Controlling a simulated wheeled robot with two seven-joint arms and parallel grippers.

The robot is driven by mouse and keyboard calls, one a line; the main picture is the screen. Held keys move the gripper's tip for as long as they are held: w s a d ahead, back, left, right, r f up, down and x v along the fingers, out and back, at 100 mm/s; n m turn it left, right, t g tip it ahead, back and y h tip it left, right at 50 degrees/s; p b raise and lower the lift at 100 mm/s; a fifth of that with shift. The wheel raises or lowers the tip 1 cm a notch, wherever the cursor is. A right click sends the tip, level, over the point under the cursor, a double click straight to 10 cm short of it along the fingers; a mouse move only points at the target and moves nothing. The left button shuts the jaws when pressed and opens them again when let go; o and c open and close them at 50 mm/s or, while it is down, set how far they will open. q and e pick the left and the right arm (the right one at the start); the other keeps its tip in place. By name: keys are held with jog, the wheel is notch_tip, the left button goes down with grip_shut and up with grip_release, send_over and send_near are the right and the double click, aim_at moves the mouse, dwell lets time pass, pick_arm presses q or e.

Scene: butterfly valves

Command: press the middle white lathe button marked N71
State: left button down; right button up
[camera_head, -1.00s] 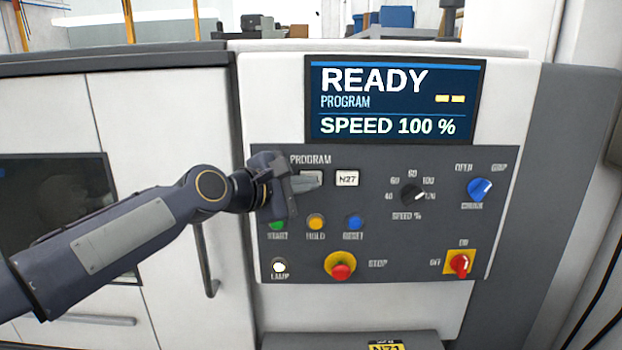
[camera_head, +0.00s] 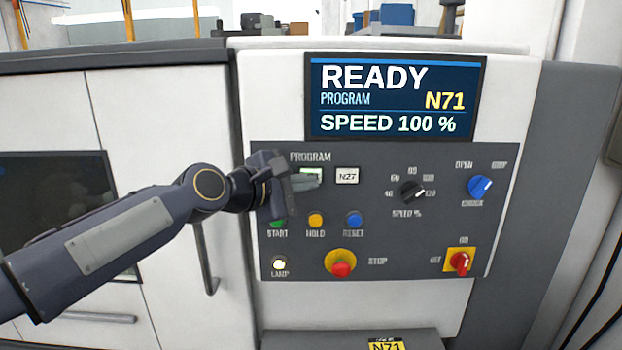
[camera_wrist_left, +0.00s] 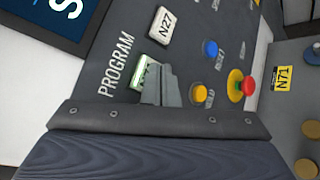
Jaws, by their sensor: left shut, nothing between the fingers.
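The middle program button (camera_head: 311,171) glows green on the dark control panel. My left gripper (camera_head: 308,183) is shut and empty, with its fingertips at the button, covering its lower part and its marking. In the left wrist view, the green-lit button (camera_wrist_left: 142,74) shows beside the shut fingertips (camera_wrist_left: 163,80), which overlap its edge. The fingertips look to be against the button face; the exact contact is hidden. The screen (camera_head: 395,98) reads READY, PROGRAM N71, SPEED 100 %. My right gripper is not in view.
The white N27 button (camera_head: 347,176) is just right of my fingertips. Below are the green START (camera_head: 278,224), yellow HOLD (camera_head: 316,220) and blue RESET (camera_head: 354,222) buttons. A red stop button (camera_head: 341,269) sits lower. Speed (camera_head: 412,192) and blue (camera_head: 480,187) knobs are to the right.

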pick_arm(q)
jog(key=shift+s, duration=0.35)
jog(key=s+b, duration=0.1)
jog(key=s, duration=0.4)
dwell(0.3)
dwell(0.7)
